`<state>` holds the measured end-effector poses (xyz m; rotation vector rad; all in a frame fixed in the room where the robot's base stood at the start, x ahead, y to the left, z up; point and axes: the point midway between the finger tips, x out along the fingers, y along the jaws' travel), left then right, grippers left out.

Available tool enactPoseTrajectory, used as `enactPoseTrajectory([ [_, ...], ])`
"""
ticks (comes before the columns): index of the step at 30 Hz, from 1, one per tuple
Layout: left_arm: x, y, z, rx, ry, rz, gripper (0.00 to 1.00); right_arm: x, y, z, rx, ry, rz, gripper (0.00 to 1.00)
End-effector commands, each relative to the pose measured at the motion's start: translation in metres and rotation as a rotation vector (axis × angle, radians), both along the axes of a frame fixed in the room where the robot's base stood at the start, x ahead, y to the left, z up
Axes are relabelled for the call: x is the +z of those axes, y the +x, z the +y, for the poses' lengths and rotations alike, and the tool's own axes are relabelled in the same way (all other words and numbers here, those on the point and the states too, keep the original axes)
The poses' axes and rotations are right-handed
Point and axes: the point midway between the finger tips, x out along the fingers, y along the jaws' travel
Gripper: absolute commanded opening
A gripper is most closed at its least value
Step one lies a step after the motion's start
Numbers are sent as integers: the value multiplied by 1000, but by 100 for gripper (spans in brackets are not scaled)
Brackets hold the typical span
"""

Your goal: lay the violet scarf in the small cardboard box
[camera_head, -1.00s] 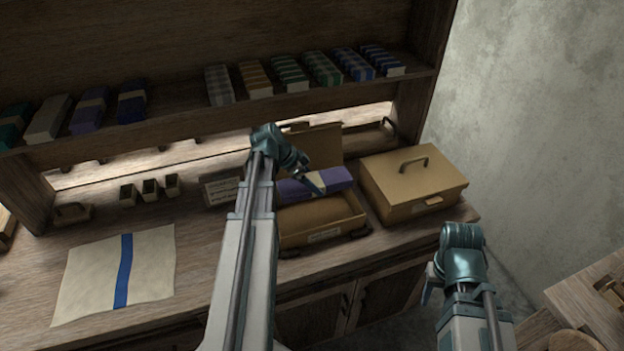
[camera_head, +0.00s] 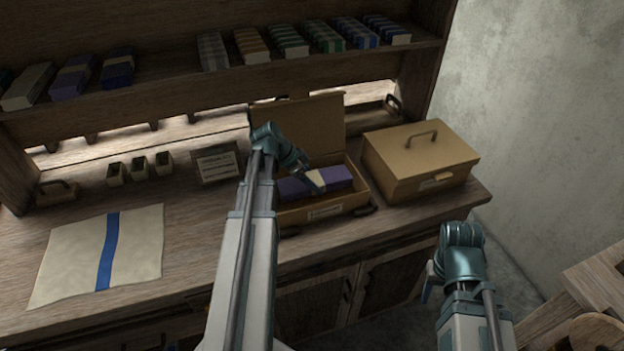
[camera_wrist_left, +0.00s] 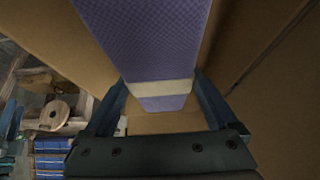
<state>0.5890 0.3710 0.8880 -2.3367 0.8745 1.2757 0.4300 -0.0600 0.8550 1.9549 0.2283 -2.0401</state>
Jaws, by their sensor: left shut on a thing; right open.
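The violet scarf (camera_head: 336,177) is folded with a pale band around it and sits inside the open small cardboard box (camera_head: 336,209), below its rim in the head view. My left gripper (camera_head: 318,184) is shut on the scarf at the band. In the left wrist view the scarf (camera_wrist_left: 150,40) lies between the fingers, with cardboard walls (camera_wrist_left: 255,40) on both sides. Whether the scarf touches the box floor cannot be told. The box lid (camera_head: 300,125) stands open at the back. My right gripper (camera_head: 430,280) is open and empty, in front of the bench, its fingers partly hidden.
A closed larger cardboard box (camera_head: 420,165) with a handle stands to the right. A small sign (camera_head: 217,163) is to the left. A cream cloth with a blue stripe (camera_head: 100,255) lies on the bench. Folded textiles (camera_head: 255,47) line the shelf above.

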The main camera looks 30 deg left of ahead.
Motion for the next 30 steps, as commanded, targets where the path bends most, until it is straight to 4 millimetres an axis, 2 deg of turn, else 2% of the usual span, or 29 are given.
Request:
enactPoseTrajectory([
  [1,-12,0,0,0,0,0,31,-12,0,0,0,0,0,50],
  [9,-38,0,0,0,0,0,31,-38,0,0,0,0,0,50],
  [21,-41,0,0,0,0,0,31,-41,0,0,0,0,0,50],
  [22,-41,0,0,0,0,0,97,-41,0,0,0,0,0,50],
  [23,-41,0,0,0,0,0,100,-41,0,0,0,0,0,50],
  [30,-40,0,0,0,0,0,100,-40,0,0,0,0,0,50],
])
